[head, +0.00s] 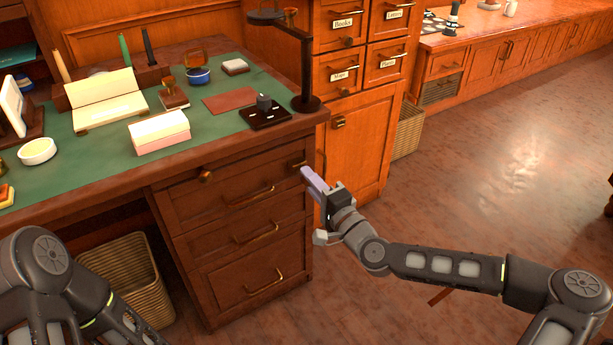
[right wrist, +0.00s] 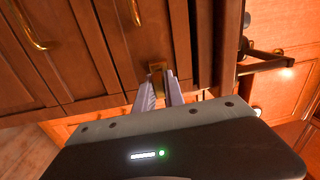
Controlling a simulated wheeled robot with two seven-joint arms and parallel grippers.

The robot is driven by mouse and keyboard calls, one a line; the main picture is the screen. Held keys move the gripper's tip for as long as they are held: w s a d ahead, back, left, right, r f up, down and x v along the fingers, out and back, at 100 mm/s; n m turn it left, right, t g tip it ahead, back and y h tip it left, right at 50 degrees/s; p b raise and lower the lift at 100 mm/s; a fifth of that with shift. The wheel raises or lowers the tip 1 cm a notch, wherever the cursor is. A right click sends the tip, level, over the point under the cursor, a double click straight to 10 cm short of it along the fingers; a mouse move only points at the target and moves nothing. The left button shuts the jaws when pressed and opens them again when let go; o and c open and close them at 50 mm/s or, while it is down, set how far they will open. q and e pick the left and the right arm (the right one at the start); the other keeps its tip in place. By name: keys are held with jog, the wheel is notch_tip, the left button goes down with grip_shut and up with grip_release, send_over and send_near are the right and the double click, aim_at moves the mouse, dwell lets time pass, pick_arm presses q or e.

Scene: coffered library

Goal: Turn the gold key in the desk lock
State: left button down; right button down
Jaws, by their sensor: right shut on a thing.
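The desk (head: 235,165) has a top drawer with a gold pull and a small gold fitting at its right end, where the gold key (head: 298,164) is, mostly hidden by my fingers. My right gripper (head: 308,176) is at that drawer's right end. In the right wrist view, its lilac fingers (right wrist: 158,88) are closed around the gold key (right wrist: 157,68), which sits at the drawer front. The lock behind the key is hidden, and how far the key is turned cannot be told. My left arm shows at the lower left in the head view, but its gripper is out of sight.
A black stand (head: 305,60) and an inkwell tray (head: 265,114) are on the desktop near its right edge. A card cabinet (head: 350,150) stands behind the desk. A wicker basket (head: 125,275) is in the kneehole. Open floor (head: 480,170) lies to the right.

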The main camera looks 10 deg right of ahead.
jog(key=c, duration=1.3)
grip_release()
jog(key=shift+c, duration=0.2)
jog(key=shift+s, duration=0.1)
jog(key=p+v, duration=0.1)
jog(key=v, duration=0.6)
jog(key=shift+s, duration=0.3)
jog(key=shift+f, duration=0.1)
